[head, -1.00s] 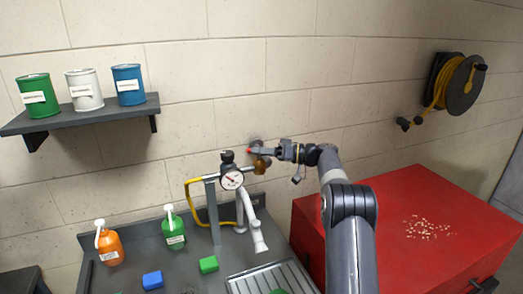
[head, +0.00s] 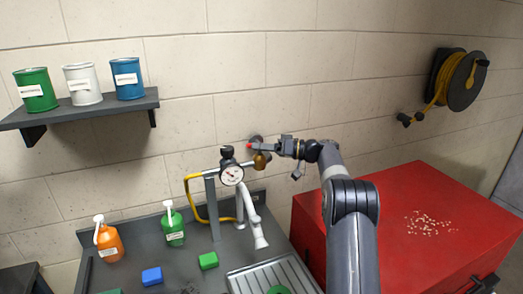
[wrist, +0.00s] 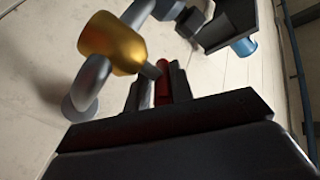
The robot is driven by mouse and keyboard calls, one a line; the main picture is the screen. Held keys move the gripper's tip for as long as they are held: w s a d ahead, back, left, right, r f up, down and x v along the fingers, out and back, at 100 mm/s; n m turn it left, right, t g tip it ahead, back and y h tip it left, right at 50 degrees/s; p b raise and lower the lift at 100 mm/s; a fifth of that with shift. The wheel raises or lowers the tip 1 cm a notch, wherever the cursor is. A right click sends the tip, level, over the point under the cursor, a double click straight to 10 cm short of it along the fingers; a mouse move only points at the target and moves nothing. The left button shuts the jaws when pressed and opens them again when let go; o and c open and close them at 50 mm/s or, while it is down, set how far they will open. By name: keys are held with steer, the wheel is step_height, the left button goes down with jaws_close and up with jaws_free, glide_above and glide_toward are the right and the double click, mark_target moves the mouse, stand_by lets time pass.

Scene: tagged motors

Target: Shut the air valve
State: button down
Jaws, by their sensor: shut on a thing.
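The air valve has a brass body (head: 262,160) on a pipe at the wall, just right of a round white gauge (head: 232,175). Its red handle (head: 250,146) shows at the tip of my gripper (head: 257,147), in front of the wall. In the wrist view the brass body (wrist: 112,42) is at the upper left, with grey pipe on both sides. The red handle (wrist: 163,80) stands between the two fingers of my gripper (wrist: 160,92), which is shut on it. The fingers and palm hide part of the handle.
Below are a grey bench with an orange bottle (head: 108,241), a green bottle (head: 173,226) and small blocks. A shelf (head: 90,110) with three cans is at upper left. A red cabinet (head: 400,215) stands right, below a yellow hose reel (head: 462,82).

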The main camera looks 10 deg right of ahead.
steer(key=shift+s+f+t+b, duration=0.15)
steer(key=shift+t+b, duration=0.35)
steer(key=shift+b, duration=0.6)
steer(key=m+t+h+b, duration=0.1)
steer(key=m+t+b, duration=0.1)
steer(key=b, duration=0.4)
steer(key=shift+a+f+h, duration=0.1)
steer(key=shift+f+h, duration=0.05)
steer(key=shift+h, duration=0.25)
steer(key=m+t+h+b, duration=0.2)
steer(key=m+t+b, duration=0.1)
steer(key=b, duration=0.4)
steer(key=shift+s+a+t, duration=0.1)
steer(key=shift+t, duration=0.2)
steer(key=m+t+h+b, duration=0.2)
steer(key=h+b, duration=0.1)
steer(key=b, duration=0.1)
steer(key=shift+s+a+h+b, duration=0.1)
steer(key=shift+h+b, duration=0.3)
steer(key=m+t+h, duration=0.1)
steer(key=m+h+b, duration=0.1)
steer(key=shift+a+r+m+t+h, duration=0.1)
steer(key=shift+r+m+t+h, duration=0.2)
steer(key=shift+r+t+h, duration=0.1)
steer(key=shift+r+m+t+h+b, duration=0.1)
steer(key=shift+m+t+h+b, duration=0.3)
steer(key=shift+m+h, duration=0.7)
steer(key=shift+h, duration=0.4)
steer(key=c, duration=1.4)
jaws_free()
